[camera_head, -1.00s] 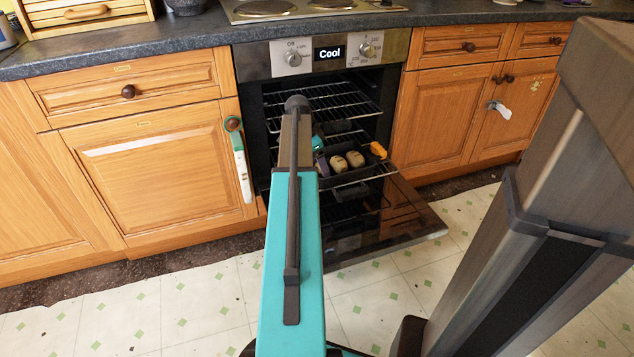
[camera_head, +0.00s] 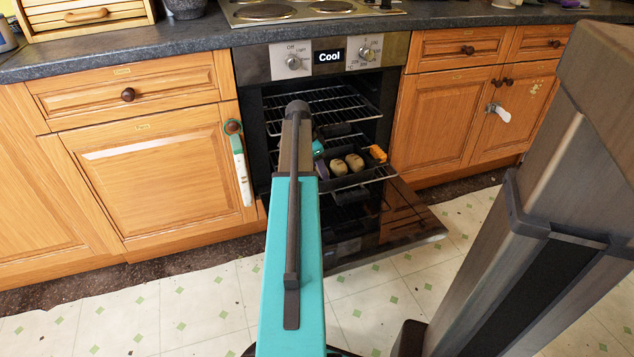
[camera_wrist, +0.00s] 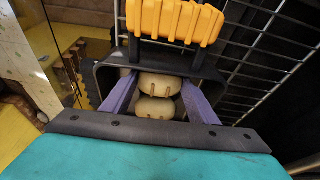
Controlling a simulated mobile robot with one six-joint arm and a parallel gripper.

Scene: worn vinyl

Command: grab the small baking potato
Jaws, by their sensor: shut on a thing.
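My gripper (camera_wrist: 160,82) has purple fingers, one on each side of pale potatoes in the wrist view. It is shut on a baking potato (camera_wrist: 158,85) between the fingertips. Another potato (camera_wrist: 155,109) shows nearer to the wrist camera, also between the fingers. In the head view, two pale potatoes (camera_head: 355,162) sit side by side in a dark tray (camera_head: 364,178) in the open oven, to the right of my gripper. My arm hides part of the gripper there. I cannot tell which potato is the smaller, nor whether the held one is clear of the tray.
An orange ribbed thing (camera_wrist: 175,20) is at the tray's far edge, and it shows in the head view (camera_head: 377,153). Wire racks (camera_head: 335,103) lie above and around the tray. The oven door (camera_head: 400,230) is folded down. The floor in front is clear.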

